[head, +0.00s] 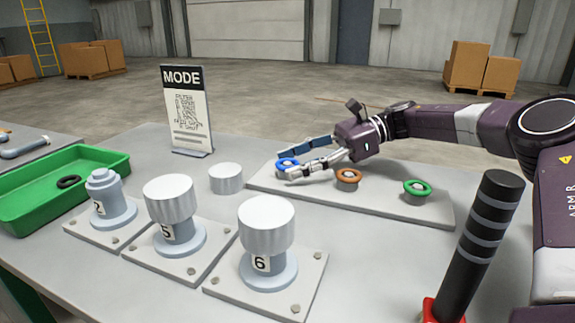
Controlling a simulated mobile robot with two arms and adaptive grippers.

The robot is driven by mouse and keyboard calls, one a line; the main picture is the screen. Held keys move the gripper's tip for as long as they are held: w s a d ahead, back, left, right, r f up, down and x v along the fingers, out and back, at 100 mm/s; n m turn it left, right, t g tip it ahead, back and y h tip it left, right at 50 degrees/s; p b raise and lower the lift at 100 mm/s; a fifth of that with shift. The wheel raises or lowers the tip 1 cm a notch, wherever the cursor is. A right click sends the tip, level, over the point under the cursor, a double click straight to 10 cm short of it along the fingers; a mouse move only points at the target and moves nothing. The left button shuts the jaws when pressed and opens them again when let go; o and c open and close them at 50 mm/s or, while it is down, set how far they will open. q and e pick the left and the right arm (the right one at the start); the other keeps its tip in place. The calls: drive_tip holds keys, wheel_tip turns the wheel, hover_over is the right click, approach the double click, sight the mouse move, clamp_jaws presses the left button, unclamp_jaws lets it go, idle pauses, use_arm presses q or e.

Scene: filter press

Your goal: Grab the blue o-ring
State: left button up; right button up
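The blue o-ring (284,162) sits on a small holder at the left end of a grey plate on the table. My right gripper (284,163) reaches in from the right, low over the plate. Its two fingers are spread, one tip on the far side of the blue o-ring and one on the near side. The fingers partly hide the ring, and I cannot tell whether they touch it. My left gripper is not in view.
An orange o-ring (348,174) and a green o-ring (417,186) sit on the same plate (385,205). Numbered housings, including number 6 (266,225), stand in front. A green tray (25,205) with a black ring, a MODE sign (187,110) and a black striped post (480,240) are nearby.

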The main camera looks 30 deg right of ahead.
drive_tip(key=c, duration=0.6)
drive_tip(key=shift+c, duration=0.2)
drive_tip(key=shift+r, duration=0.55)
wheel_tip(320, 180, up, 2)
drive_tip(key=shift+r, duration=0.15)
wheel_tip(320, 180, up, 12)
drive_tip(key=p, duration=0.3)
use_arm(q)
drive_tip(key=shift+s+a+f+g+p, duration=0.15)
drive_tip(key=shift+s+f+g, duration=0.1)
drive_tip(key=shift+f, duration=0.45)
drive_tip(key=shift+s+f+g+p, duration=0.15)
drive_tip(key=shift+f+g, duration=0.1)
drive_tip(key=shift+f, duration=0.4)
use_arm(e)
wheel_tip(320, 180, up, 5)
hover_over(295, 162)
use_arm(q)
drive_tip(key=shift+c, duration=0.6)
use_arm(e)
drive_tip(key=shift+a, duration=0.1)
